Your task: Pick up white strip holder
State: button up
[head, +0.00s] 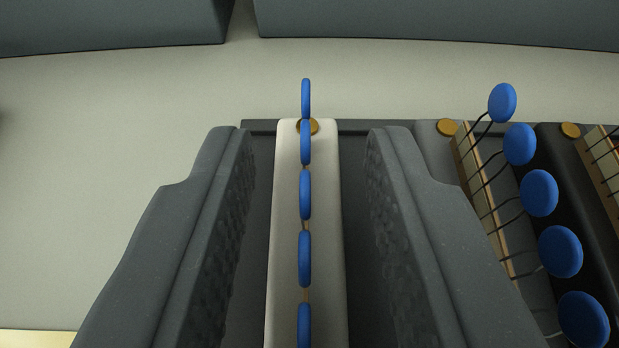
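The white strip holder (328,220) is a long narrow white bar running away from me in the middle of the head view. A row of several blue discs (305,195) stands along its top, seen edge-on, with a brass-coloured round piece at its far end. My gripper (307,150) is open, with one dark grey finger on each side of the holder. Gaps show between both fingers and the holder, so neither touches it. The near end of the holder is cut off by the bottom of the picture.
A dark grey tray (375,127) lies under the holder. Right of my right finger are a grey holder (434,138) and a black holder (556,155), with tan strips and several wired blue discs (539,193). The pale surface (90,180) at left is clear. Dark grey blocks (430,22) stand at the back.

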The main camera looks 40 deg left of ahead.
grip_shut()
jog(key=shift+r, duration=0.15)
